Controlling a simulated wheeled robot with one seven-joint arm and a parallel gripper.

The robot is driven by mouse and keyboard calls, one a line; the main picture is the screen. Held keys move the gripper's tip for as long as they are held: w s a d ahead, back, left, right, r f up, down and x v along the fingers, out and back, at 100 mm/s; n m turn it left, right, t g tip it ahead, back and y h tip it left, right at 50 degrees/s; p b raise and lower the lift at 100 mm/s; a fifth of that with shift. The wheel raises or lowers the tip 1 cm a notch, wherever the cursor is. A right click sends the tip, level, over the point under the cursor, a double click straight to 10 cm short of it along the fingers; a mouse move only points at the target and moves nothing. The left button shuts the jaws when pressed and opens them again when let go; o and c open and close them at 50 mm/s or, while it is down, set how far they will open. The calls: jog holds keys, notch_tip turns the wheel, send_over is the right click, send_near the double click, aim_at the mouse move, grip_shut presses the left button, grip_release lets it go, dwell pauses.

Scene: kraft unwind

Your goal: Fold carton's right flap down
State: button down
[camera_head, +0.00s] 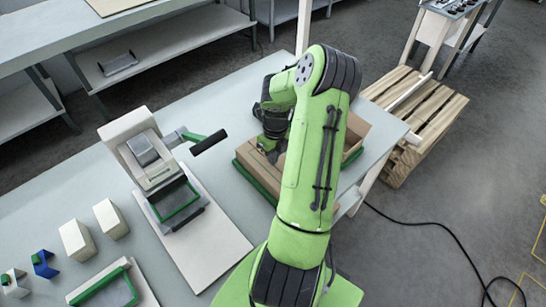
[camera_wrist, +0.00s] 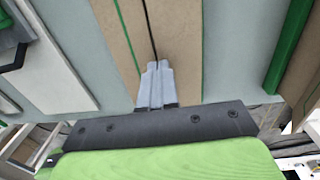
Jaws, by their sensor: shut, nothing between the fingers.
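The cardboard carton (camera_head: 357,128) is open and sits on the table in a green frame (camera_head: 256,184). My green arm crosses in front of it and hides much of it, so I cannot tell which flaps are folded. A raised cardboard panel shows right of my arm. My gripper (camera_wrist: 156,68) is shut and empty, with its fingertips together over brown cardboard (camera_wrist: 182,30). The cardboard has a dark seam and a thin green line. I cannot tell whether the fingertips touch it. In the head view the gripper is over the carton's left side, mostly hidden.
A device with a black-and-green handle (camera_head: 208,142) stands on a white base (camera_head: 212,250) left of the carton. Cream blocks (camera_head: 76,240) are farther left. A wooden pallet (camera_head: 425,115) is beyond the table's right edge. A green bar (camera_wrist: 290,45) runs at right in the wrist view.

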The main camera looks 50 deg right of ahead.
jog(key=shift+a+f, duration=0.1)
jog(key=shift+f, duration=0.15)
